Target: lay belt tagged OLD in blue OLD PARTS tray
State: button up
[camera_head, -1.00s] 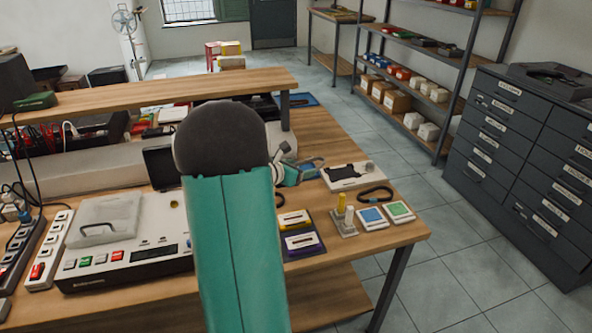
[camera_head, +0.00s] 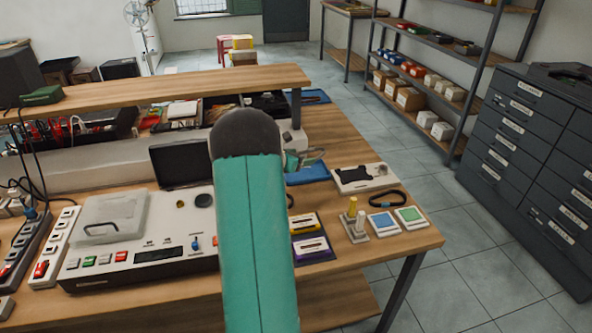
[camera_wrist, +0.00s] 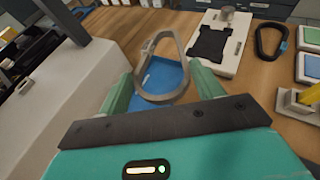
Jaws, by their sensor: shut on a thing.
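A grey belt loop (camera_wrist: 161,99) is held upright or tilted between the two green fingers of my gripper (camera_wrist: 162,84) in the wrist view. The head view shows the loop (camera_head: 313,155) just right of my arm. A blue tray (camera_wrist: 158,76) lies on the table behind and below the loop; the head view shows part of it (camera_head: 309,176). I cannot tell whether the belt touches the tray. No OLD tag or tray lettering is readable. My arm hides most of the gripper in the head view.
A white plate with a black part (camera_head: 361,178) and a black belt with a blue tag (camera_wrist: 270,40) lie to the right. A raised shelf (camera_head: 160,86) stands to the left.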

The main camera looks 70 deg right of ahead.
send_over(296, 179)
jog(key=f, duration=0.5)
jog(key=shift+a+f, duration=0.15)
jog(key=shift+a, duration=0.1)
jog(key=shift+d+f, duration=0.15)
jog(key=shift+f, duration=1.55)
jog(key=shift+f, duration=0.6)
jog(key=o, duration=0.9)
jog(key=shift+o, duration=0.2)
jog(key=shift+s+f, duration=0.1)
jog(key=shift+f, duration=0.05)
jog(key=shift+s+r, duration=0.1)
jog(key=shift+r, duration=0.15)
jog(key=v, duration=0.8)
jog(key=r+v, duration=0.1)
jog(key=v, duration=0.3)
jog(key=shift+w+r, duration=0.1)
jog(key=shift+w, duration=0.15)
